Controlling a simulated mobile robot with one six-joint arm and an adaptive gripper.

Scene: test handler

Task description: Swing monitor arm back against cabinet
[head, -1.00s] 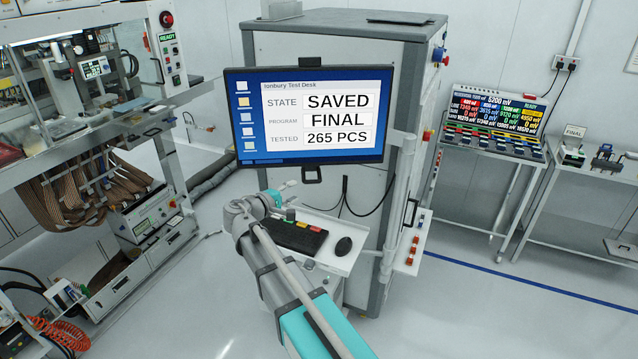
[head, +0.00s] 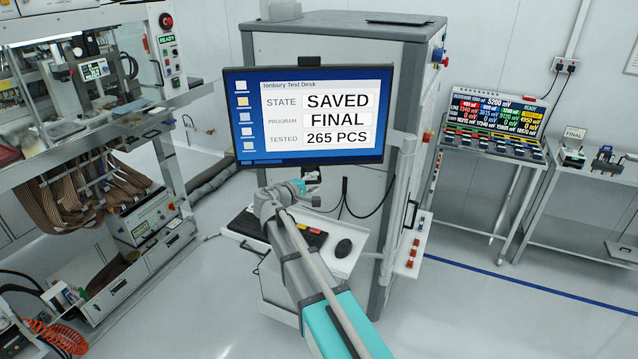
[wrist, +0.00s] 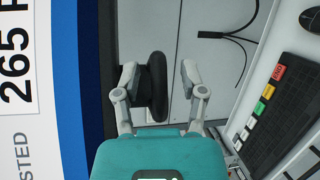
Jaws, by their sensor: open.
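The monitor (head: 315,120) stands in front of the grey cabinet (head: 340,45), its blue-edged screen lit with "SAVED FINAL 265 PCS". A black handle (head: 313,172) hangs under the monitor's lower edge, partly hidden by my gripper (head: 308,186). In the wrist view, my gripper (wrist: 160,80) is open, its two fingers apart. The black handle (wrist: 157,85) lies between the fingers in the picture, nearer the left one; contact cannot be told. The monitor (wrist: 45,90) fills the left of that view. A pale bracket (head: 402,145) shows at the monitor's right edge; most of the monitor arm is hidden.
A shelf with a keyboard (head: 313,238) and mouse (head: 344,247) lies below the monitor, beneath my arm. Black cables (head: 345,200) hang on the cabinet. A test rack (head: 70,190) stands left; tables (head: 485,150) stand right. Floor in front is clear.

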